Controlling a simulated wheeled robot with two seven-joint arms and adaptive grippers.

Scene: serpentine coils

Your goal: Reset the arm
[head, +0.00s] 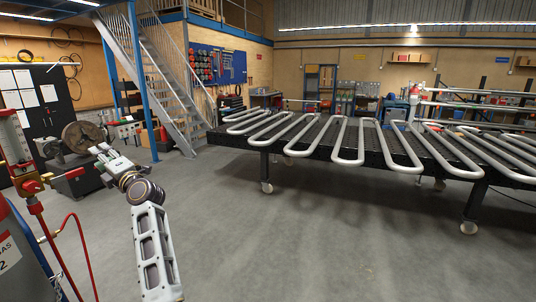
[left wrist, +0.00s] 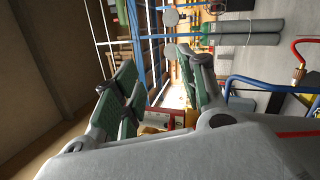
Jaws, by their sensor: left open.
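My left arm reaches up from the bottom of the head view. My left gripper (head: 98,151) is at the left of that view, in front of a round brown disc, and looks empty. In the left wrist view my left gripper (left wrist: 160,75) has its two green-padded fingers apart with nothing between them. The picture there is turned on its side. My right gripper is in neither view.
Silver serpentine coils (head: 347,143) lie on a black wheeled table (head: 270,158) at the right. A red hose (head: 72,245) and a blue-framed cart (head: 20,262) stand close at the left. The grey floor (head: 290,240) in the middle is clear. Metal stairs (head: 165,95) rise behind.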

